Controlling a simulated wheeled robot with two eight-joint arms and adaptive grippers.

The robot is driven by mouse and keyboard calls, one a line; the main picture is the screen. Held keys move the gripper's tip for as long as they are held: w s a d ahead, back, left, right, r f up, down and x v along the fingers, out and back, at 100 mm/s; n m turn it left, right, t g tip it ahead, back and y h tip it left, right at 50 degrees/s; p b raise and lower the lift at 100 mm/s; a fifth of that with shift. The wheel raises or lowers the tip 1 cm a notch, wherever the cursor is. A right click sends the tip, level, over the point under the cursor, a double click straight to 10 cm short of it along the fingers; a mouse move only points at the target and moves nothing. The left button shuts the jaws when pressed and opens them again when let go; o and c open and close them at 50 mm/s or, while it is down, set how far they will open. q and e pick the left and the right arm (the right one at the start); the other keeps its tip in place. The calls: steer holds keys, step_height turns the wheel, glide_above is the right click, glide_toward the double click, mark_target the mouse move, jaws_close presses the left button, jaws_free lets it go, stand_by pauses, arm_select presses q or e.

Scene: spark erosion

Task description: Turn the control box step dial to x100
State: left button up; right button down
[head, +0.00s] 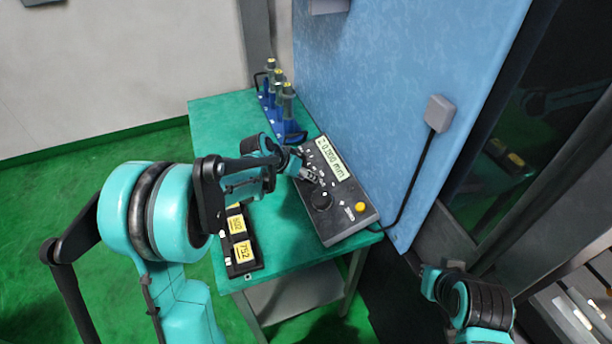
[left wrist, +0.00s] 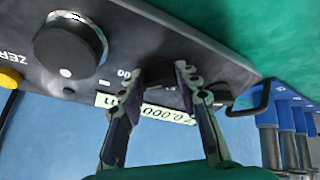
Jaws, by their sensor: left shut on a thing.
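The control box (head: 338,205) is a dark grey console with a lit display (head: 331,157) on the bench. Its step dial (left wrist: 157,72) is a small black knob near the display, largely covered by the fingers. My left gripper (head: 308,175) is shut on this dial; the left wrist view shows one finger on each side of it (left wrist: 162,76). The dial's pointer and the mark it faces are hidden. A larger black knob (left wrist: 68,50) on the box (head: 321,200) is apart from the fingers. Part of my right arm shows at the lower right of the head view, without visible fingers.
A yellow button (head: 360,207) sits at the box's near end. A blue rack (head: 284,125) with several grey holders stands at the back of the green bench (head: 225,115). A black tray (head: 238,245) with yellow labels lies at the front left. A blue panel (head: 400,80) rises behind.

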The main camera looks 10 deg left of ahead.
arm_select(q)
steer(key=o, duration=1.1)
steer(key=v, duration=1.2)
steer(key=s+n+y, duration=0.1)
steer(key=s, duration=0.6)
steer(key=s+d+f+n+t+y, duration=0.1)
steer(key=s+y, duration=0.1)
steer(key=s, duration=0.5)
steer(key=s+d+f+n+y, duration=0.1)
steer(key=s, duration=0.7)
steer(key=shift+d+y, duration=0.25)
steer(key=shift+y, duration=0.05)
